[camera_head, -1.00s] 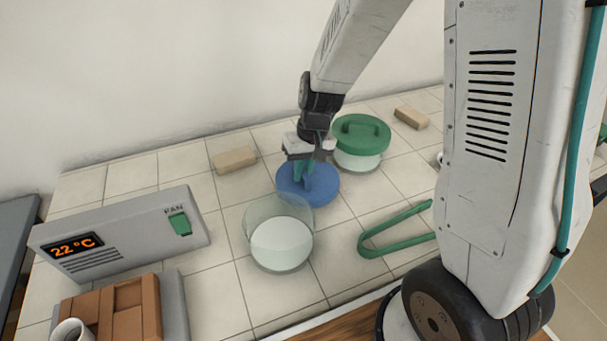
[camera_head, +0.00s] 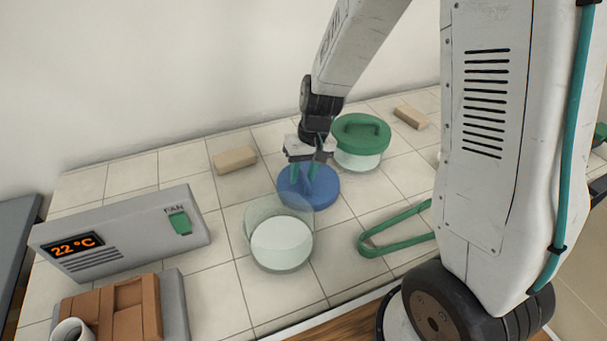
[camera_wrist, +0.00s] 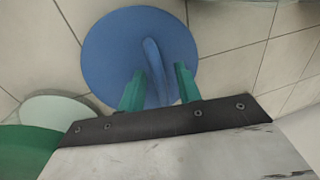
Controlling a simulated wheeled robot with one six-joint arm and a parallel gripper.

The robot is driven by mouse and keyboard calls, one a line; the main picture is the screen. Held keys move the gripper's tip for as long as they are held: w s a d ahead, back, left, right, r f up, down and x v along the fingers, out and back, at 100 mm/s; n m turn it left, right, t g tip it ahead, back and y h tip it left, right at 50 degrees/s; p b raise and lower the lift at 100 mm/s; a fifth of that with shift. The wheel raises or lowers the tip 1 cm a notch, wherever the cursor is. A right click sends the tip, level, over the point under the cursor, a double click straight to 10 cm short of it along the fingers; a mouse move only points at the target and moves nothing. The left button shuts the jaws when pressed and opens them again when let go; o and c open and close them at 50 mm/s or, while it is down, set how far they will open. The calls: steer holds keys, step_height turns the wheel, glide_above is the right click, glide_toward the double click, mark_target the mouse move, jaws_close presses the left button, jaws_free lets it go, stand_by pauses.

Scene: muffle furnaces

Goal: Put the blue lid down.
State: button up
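The blue lid (camera_head: 325,190) lies flat on the white tiled bench, just behind an open glass dish (camera_head: 281,243) with white contents. In the wrist view the blue lid (camera_wrist: 105,55) shows its raised bar handle. My gripper (camera_head: 304,177) is low over the lid. In the wrist view its green fingers (camera_wrist: 159,75) stand on either side of the handle, with a gap visible between handle and fingers, so it is open. The lid's underside is hidden.
A dish with a green lid (camera_head: 361,132) stands close behind on the right. Tan blocks (camera_head: 234,160) lie at the back. Green tongs (camera_head: 385,240) lie at front right. A grey panel (camera_head: 120,235) reading 22 °C stands left. Tiles left of the lid are clear.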

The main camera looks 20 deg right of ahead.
step_height(320, 180, up, 11)
steer(key=d, duration=0.2)
steer(key=s+d+r, duration=0.1)
steer(key=s+r, duration=0.3)
steer(key=s, duration=0.3)
steer(key=s+d+r+h, duration=0.1)
steer(key=s+r, duration=0.2)
steer(key=s, duration=0.5)
steer(key=s+d+r+t+h, duration=0.1)
steer(key=s+r, duration=0.3)
steer(key=s, duration=0.4)
steer(key=shift+s+d+r, duration=0.15)
steer(key=shift+s+r, duration=0.05)
steer(key=shift+r, duration=0.15)
